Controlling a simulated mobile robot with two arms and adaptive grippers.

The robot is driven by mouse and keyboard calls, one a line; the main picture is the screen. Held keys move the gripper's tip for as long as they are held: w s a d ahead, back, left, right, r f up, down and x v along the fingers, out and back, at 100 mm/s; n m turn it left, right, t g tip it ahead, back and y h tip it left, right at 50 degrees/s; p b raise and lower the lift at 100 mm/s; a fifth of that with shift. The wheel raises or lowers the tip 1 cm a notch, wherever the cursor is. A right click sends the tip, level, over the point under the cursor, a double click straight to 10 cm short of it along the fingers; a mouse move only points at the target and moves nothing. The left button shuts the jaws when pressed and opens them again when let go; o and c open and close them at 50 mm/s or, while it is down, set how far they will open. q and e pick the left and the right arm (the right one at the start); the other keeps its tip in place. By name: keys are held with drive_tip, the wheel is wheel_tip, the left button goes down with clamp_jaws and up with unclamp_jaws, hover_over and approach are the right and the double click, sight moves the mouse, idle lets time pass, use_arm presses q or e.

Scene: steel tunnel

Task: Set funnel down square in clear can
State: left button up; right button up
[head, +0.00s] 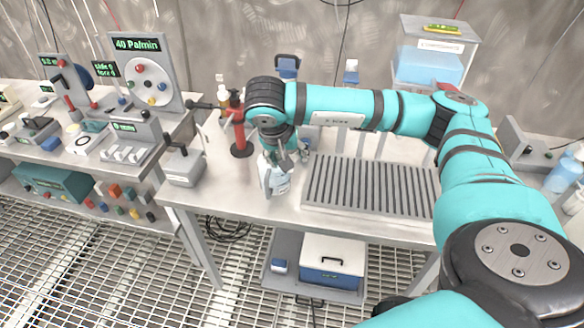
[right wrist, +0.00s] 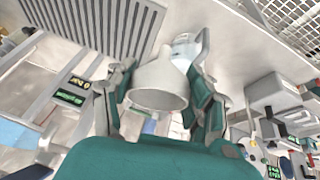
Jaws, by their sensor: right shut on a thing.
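The funnel (right wrist: 158,88) is pale grey with a wide round rim, and in the right wrist view it sits between my right gripper's fingers. My right gripper (right wrist: 163,82) is shut on it. In the head view my right gripper (head: 284,160) points down directly above the clear can, and the funnel is mostly hidden there. The clear can (head: 279,184) stands near the front edge of the bench with a pale label. In the right wrist view the can (right wrist: 185,50) shows just beyond the funnel. I cannot tell whether the funnel touches the can. My left gripper is not in view.
A ridged grey tray (head: 368,187) lies just right of the can. A red stand (head: 240,128) is behind and left of it, and a small grey box (head: 184,168) sits at the bench's left end. Bare bench shows left of the can.

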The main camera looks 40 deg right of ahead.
sight(273, 174)
drive_tip(key=w+d+f+n+t+y+b, duration=0.1)
drive_tip(key=w+d+n+t+y+b, duration=0.1)
drive_tip(key=w+b, duration=0.6)
drive_tip(key=w+d+n+t, duration=0.1)
drive_tip(key=w+n, duration=0.1)
drive_tip(key=w, duration=0.1)
drive_tip(key=shift+w+d+f, duration=0.2)
drive_tip(key=shift+d+f, duration=0.1)
drive_tip(key=shift+f, duration=0.1)
idle(0.7)
drive_tip(key=shift+f+b, duration=0.95)
drive_tip(key=shift+f, duration=0.55)
drive_tip(key=shift+f, duration=0.1)
drive_tip(key=shift+f+b, duration=0.6)
drive_tip(key=shift+f, duration=0.35)
